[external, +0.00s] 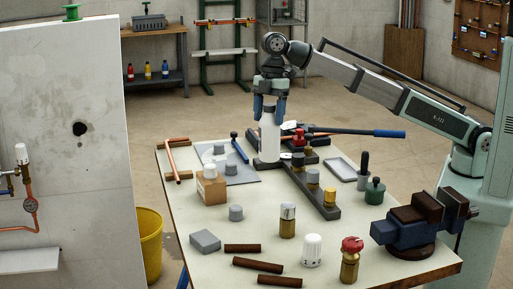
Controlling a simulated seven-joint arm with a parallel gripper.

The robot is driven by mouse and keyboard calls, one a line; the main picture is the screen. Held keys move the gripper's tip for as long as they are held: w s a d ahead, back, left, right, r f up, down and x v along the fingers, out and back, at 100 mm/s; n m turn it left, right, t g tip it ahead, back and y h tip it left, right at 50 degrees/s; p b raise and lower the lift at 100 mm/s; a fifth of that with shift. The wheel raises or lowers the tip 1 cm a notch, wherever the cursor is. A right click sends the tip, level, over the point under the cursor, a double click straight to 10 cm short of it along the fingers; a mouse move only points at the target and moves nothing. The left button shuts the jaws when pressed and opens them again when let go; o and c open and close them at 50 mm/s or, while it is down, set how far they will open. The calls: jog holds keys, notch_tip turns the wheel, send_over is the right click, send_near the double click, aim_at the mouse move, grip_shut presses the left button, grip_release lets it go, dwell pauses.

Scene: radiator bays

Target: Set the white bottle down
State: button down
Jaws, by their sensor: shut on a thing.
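The white bottle (269,137) is upright over the far middle of the workbench in the external view. My gripper (270,110) points down, with its blue fingers closed on either side of the bottle's upper part. The top of the bottle is hidden between the fingers. The bottle's lower end meets a dark grey base (267,163) at the table. I cannot tell whether it rests there or hangs just above.
The workbench (215,262) is crowded. A dark rack (314,190) with fittings stands right of the bottle, and a blue-handled tool (375,133) lies behind. A vise (420,225) is at right front.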

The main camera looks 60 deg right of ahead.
aim_at(269, 145)
jog(key=shift+s+n, duration=0.1)
jog(key=shift+n, duration=0.3)
jog(key=shift+f, duration=5.15)
jog(key=shift+c, duration=0.8)
grip_release()
jog(key=shift+r, duration=0.15)
jog(key=r, duration=0.4)
jog(key=d+r, duration=0.1)
jog(key=r, duration=0.7)
jog(key=shift+d, duration=0.35)
